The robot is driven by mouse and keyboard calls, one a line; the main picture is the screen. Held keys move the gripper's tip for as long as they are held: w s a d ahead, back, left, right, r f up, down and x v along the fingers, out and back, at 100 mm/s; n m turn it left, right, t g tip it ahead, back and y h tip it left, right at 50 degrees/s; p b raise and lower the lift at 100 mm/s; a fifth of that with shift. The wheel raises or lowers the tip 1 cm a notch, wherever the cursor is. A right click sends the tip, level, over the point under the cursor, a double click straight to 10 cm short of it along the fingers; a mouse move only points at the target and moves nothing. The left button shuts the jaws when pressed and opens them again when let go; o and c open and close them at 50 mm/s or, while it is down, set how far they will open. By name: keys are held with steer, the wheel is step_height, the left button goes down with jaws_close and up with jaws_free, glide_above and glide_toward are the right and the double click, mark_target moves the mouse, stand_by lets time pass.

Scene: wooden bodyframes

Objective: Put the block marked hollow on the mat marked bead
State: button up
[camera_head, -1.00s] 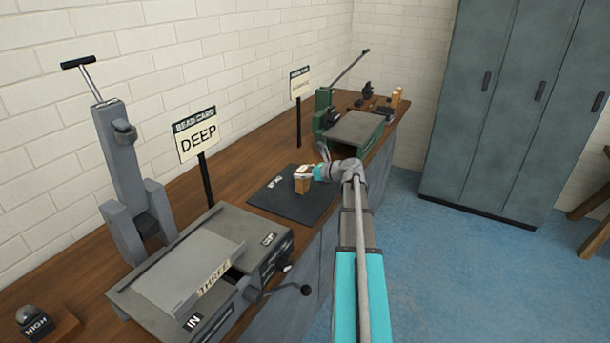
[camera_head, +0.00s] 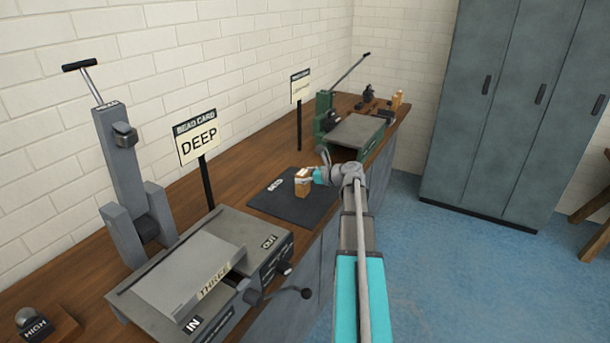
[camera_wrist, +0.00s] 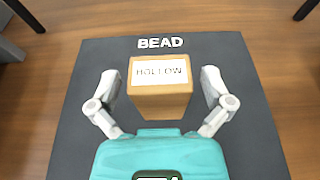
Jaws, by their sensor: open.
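The wooden block (camera_wrist: 161,100) bears a white label reading HOLLOW on its top. It stands upright on the dark mat (camera_wrist: 85,110) marked BEAD, below the lettering in the wrist view. In the head view the block (camera_head: 301,184) stands on the same mat (camera_head: 275,202) on the bench. My gripper (camera_wrist: 161,85) is open, with one finger on each side of the block. A gap shows between each finger and the block in the wrist view.
A grey machine (camera_head: 170,285) with IN and OUT labels stands at the near end of the bench. A sign reading DEEP (camera_head: 198,140) rises behind the mat. A green machine (camera_head: 350,130) stands farther along. Bare bench (camera_head: 245,175) lies behind the mat.

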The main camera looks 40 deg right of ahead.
steer(key=shift+r, duration=0.2)
steer(key=p+v, duration=0.3)
steer(key=v, duration=0.9)
steer(key=shift+p, duration=0.35)
steer(key=shift+d, duration=0.1)
